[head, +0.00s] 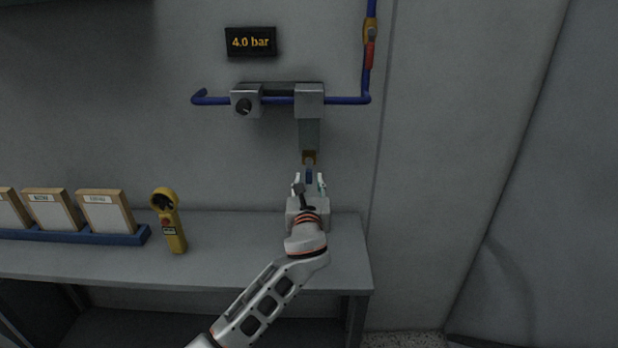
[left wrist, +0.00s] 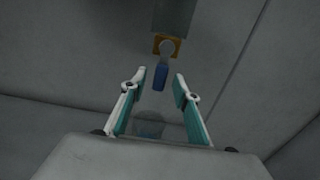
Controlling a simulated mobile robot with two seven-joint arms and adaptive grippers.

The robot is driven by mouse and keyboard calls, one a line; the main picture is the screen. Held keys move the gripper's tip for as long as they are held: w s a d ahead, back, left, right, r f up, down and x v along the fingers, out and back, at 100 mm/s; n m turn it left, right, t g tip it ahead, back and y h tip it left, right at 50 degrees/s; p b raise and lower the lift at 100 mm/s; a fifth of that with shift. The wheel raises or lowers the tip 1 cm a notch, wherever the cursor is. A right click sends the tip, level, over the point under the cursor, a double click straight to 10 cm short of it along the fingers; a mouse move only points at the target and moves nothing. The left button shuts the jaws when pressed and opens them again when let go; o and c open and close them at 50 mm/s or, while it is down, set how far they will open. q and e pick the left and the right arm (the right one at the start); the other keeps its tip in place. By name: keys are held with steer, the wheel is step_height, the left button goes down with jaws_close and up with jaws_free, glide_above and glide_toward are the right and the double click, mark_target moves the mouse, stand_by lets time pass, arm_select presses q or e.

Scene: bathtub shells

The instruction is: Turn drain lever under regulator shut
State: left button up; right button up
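The regulator (head: 309,96) sits on the blue pipe on the wall, with a grey bowl (head: 309,134) hanging below it. A brass drain fitting (head: 309,157) is at the bowl's bottom and also shows in the left wrist view (left wrist: 166,45). The drain lever (left wrist: 160,76) has a blue grip and hangs down from the fitting; it also shows in the head view (head: 309,174). My left gripper (head: 309,184) is just below the fitting. Its fingers (left wrist: 159,80) are apart, one on each side of the lever's blue end, with gaps visible. My right gripper is out of view.
A dark display (head: 250,42) reads 4.0 bar. A red-handled valve (head: 370,54) is on the vertical pipe at the right. A grey bench (head: 230,255) below holds a yellow handheld device (head: 170,222) and a blue rack (head: 90,237) of framed cards.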

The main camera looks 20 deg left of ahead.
arm_select(q)
steer(key=shift+x, duration=1.2)
steer(key=shift+w, duration=0.1)
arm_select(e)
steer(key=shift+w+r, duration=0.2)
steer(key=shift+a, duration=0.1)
arm_select(q)
jaws_close()
